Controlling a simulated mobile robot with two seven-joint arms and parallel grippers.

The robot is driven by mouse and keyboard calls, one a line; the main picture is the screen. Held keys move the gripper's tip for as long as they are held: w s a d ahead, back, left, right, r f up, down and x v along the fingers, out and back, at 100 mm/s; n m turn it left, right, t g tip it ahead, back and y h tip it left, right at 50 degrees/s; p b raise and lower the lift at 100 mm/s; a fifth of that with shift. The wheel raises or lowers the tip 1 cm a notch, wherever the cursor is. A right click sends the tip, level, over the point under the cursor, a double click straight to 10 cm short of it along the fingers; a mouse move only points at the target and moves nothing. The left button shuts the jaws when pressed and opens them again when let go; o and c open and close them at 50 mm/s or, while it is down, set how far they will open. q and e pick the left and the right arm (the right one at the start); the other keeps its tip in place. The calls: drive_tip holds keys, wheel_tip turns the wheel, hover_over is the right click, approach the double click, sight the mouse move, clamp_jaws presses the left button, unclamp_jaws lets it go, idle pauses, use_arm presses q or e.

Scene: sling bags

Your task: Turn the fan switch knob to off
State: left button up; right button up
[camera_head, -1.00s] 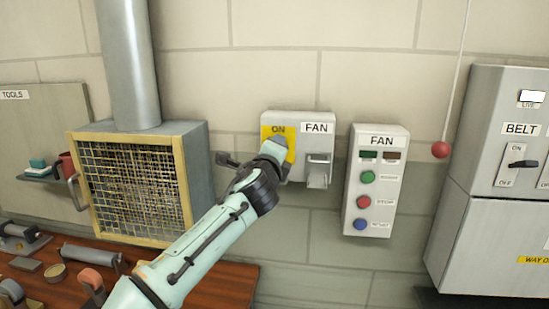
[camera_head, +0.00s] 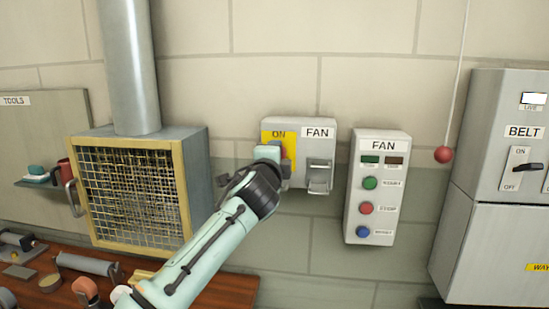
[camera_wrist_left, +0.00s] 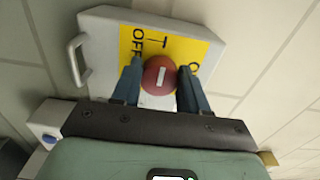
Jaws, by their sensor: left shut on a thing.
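The fan switch box (camera_head: 312,135) is a light grey wall box with a yellow plate marked ON and a FAN label. In the left wrist view its yellow plate (camera_wrist_left: 140,42) shows OFF as well, and a round red knob (camera_wrist_left: 159,76) with a white pointer bar lies in front of it. My left gripper (camera_wrist_left: 160,78) is shut on the red knob, one finger on each side. My right gripper is not in view.
A FAN panel (camera_head: 360,143) with green, red and blue buttons is right of the switch box. A red ball (camera_head: 443,154) hangs on a cord. A BELT cabinet (camera_head: 490,220) stands at far right. A mesh-fronted box (camera_head: 187,170) is left of my arm, above a cluttered bench.

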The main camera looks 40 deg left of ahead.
use_arm(q)
drive_tip(key=o, duration=1.1)
drive_tip(key=shift+c, duration=0.2)
drive_tip(key=shift+s+d, duration=0.1)
drive_tip(key=shift+s, duration=0.05)
drive_tip(key=b+v, duration=0.4)
drive_tip(key=v, duration=0.9)
